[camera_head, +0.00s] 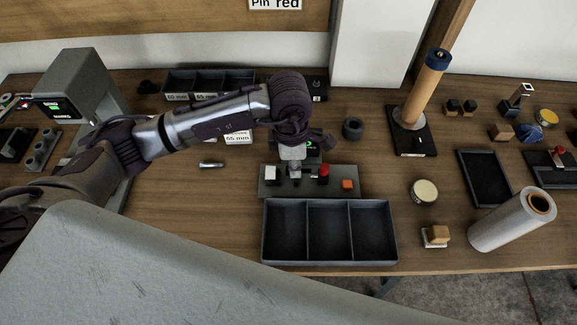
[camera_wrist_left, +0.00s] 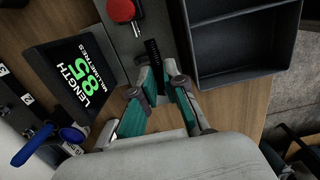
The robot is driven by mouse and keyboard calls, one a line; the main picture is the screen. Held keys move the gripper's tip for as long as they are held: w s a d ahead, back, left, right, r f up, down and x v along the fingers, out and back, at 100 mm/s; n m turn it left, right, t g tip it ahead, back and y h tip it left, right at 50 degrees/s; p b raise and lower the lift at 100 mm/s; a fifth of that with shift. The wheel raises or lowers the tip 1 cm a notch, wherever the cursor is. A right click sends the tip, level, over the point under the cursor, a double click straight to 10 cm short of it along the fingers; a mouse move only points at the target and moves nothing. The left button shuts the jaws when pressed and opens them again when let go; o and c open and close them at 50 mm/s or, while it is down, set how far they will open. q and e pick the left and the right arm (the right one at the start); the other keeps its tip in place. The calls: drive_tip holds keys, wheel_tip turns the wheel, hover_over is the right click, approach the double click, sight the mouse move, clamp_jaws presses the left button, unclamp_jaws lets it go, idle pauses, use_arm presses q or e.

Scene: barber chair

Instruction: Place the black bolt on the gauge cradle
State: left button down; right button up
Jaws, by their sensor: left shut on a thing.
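The gauge base (camera_head: 335,187) is a grey plate in the middle of the table, with a red knob (camera_head: 323,170) on it. My left gripper (camera_head: 294,170) points down over this plate. In the left wrist view, the left gripper's fingertips (camera_wrist_left: 157,78) are close together at a dark ribbed piece, the black bolt (camera_wrist_left: 153,52). The bolt shows just beyond the fingertips, over the grey plate. The fingers hide its other end, and I cannot tell whether it touches the cradle. The gauge display (camera_wrist_left: 80,85) shows a green number under LENGTH. My right gripper is not in view.
A dark three-compartment tray (camera_head: 330,202) stands empty in front of the gauge. A silver bolt (camera_head: 211,165) lies on the table to the left. Labelled dark bins (camera_head: 205,78) stand behind.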

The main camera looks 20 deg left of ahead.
use_arm(q)
drive_tip(key=shift+w+a+f, duration=0.35)
drive_tip(key=shift+a, duration=0.2)
drive_tip(key=shift+w+a+f, duration=0.3)
drive_tip(key=shift+a+f, duration=0.05)
drive_tip(key=shift+a, duration=0.15)
drive_tip(key=shift+w+a+f, duration=0.1)
drive_tip(key=shift+a+f, duration=0.1)
drive_tip(key=shift+f+p, duration=0.35)
drive_tip(key=shift+p, duration=0.1)
wheel_tip(320, 180, down, 2)
drive_tip(key=shift+f+p, duration=0.25)
drive_tip(key=shift+p, duration=0.15)
drive_tip(key=shift+f, duration=0.45)
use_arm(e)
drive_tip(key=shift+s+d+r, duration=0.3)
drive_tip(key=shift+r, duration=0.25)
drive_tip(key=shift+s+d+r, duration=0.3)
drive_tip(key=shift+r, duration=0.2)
